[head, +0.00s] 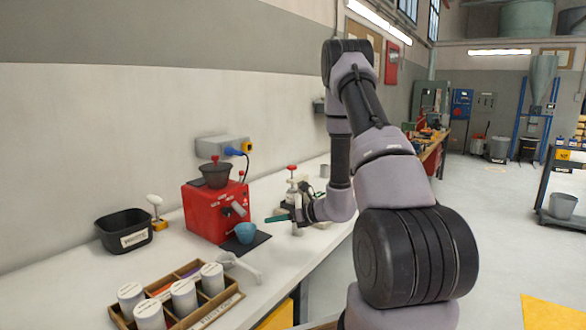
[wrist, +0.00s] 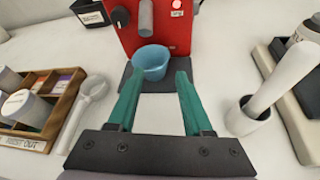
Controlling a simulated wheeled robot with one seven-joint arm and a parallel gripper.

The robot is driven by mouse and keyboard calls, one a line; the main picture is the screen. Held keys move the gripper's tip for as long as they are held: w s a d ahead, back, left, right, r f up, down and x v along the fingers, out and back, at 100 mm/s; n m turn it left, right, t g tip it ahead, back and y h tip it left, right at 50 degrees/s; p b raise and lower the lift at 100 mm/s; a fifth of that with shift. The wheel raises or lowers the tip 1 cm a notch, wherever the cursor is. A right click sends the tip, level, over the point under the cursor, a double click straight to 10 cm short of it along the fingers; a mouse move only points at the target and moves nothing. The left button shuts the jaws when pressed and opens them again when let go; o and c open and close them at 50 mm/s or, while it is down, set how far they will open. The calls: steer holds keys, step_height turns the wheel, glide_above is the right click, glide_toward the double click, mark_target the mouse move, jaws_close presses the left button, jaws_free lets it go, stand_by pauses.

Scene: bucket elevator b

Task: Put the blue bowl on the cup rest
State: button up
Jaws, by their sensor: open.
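The blue bowl (head: 245,233) stands upright on a dark flat plate (head: 258,243) in front of the red machine (head: 203,212). The plate looks like the cup rest, though no label shows. In the wrist view, the bowl (wrist: 151,62) is just ahead of the fingertips, under the machine's grey spout (wrist: 146,18). My gripper (head: 272,219) is open, with its green fingers pointing at the bowl from the right in the head view. In the wrist view my gripper (wrist: 156,73) has one finger either side of the bowl's near side, and nothing is held.
A portafilter-like white handled tool (head: 240,266) lies near the wooden organizer (head: 180,297) with white canisters. A black bin (head: 124,230) stands left of the machine. In the wrist view, a white-handled tool in a cup (wrist: 250,117) stands right of my gripper. White table shows between.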

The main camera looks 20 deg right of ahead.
steer(key=s+a+r+n+g+y, duration=0.1)
steer(key=s+a+r+n+g, duration=0.2)
steer(key=s+a+r+n, duration=0.5)
steer(key=s+a+r+n+g+y, duration=0.1)
steer(key=s+r+n+g, duration=0.3)
steer(key=r, duration=0.8)
steer(key=s+d+r+n+t+h, duration=0.2)
steer(key=s+d+r+n+h, duration=0.1)
steer(key=s+r+n, duration=0.3)
steer(key=s+d+r+n+t+h, duration=0.2)
steer(key=s+d+r+n+h, duration=0.2)
steer(key=s, duration=0.7)
step_height(320, 180, up, 4)
steer(key=n+h, duration=0.2)
steer(key=n, duration=0.2)
steer(key=shift+d+f, duration=0.25)
steer(key=shift+d, duration=0.05)
steer(key=shift+o, duration=0.3)
